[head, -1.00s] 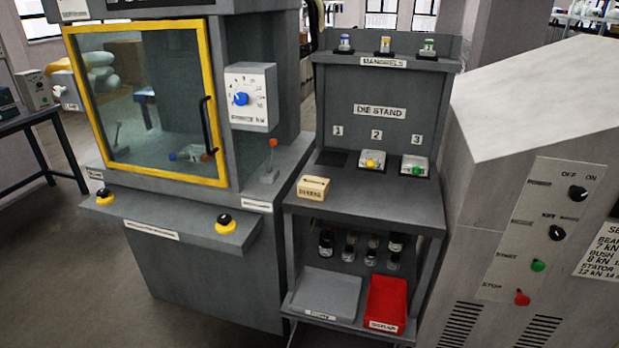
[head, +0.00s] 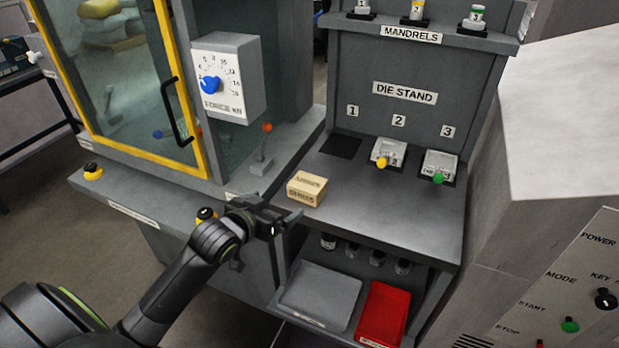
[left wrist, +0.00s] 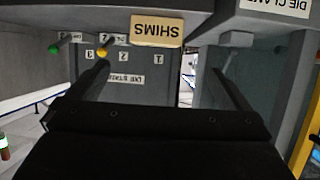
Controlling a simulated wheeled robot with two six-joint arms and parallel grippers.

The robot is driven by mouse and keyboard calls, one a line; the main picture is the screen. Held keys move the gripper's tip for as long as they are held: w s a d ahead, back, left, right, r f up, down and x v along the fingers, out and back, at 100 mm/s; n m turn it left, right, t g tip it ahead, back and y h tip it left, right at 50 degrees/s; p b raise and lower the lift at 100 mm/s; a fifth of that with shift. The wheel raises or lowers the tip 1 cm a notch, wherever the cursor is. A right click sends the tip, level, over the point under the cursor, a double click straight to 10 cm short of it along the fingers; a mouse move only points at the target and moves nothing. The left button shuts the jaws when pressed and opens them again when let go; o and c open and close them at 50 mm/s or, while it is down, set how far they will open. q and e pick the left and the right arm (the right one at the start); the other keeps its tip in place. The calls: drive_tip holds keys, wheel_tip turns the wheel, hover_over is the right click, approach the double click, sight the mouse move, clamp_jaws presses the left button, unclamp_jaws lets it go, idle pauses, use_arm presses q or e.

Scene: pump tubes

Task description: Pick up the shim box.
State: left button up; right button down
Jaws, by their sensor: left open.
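The shim box (head: 307,188) is a small tan block with a dark label, on the left front corner of the die stand's grey top. In the left wrist view the shim box (left wrist: 157,31) shows upside down with the word SHIMS, between and beyond the fingers. My left gripper (head: 280,217) is open and empty, just in front of and left of the box, apart from it. Its two dark fingers (left wrist: 165,88) also show spread wide in the left wrist view. My right gripper is not in view.
The die stand top (head: 390,215) is clear right of the box. Dies with a yellow knob (head: 381,162) and a green knob (head: 438,178) sit at its back. The press with its yellow-framed door (head: 185,90) stands left. A grey tray (head: 320,295) and red bin (head: 383,312) lie below.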

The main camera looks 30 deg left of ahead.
use_arm(q)
approach(308, 187)
drive_tip(key=w+f, duration=0.1)
drive_tip(key=w, duration=0.1)
drive_tip(key=w+a+f, duration=0.1)
drive_tip(key=w+f, duration=0.1)
drive_tip(key=w, duration=0.1)
drive_tip(key=shift+w+a+f+p, duration=0.15)
drive_tip(key=shift+w+a+p, duration=0.1)
drive_tip(key=shift+w+p, duration=0.05)
drive_tip(key=shift+d+p+x, duration=0.15)
drive_tip(key=shift+p+x, duration=0.05)
drive_tip(key=shift+x, duration=1.25)
drive_tip(key=shift+d+p+x, duration=0.15)
drive_tip(key=shift+x, duration=1.3)
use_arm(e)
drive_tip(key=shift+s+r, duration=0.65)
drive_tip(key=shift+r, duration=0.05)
use_arm(q)
drive_tip(key=c, duration=1.1)
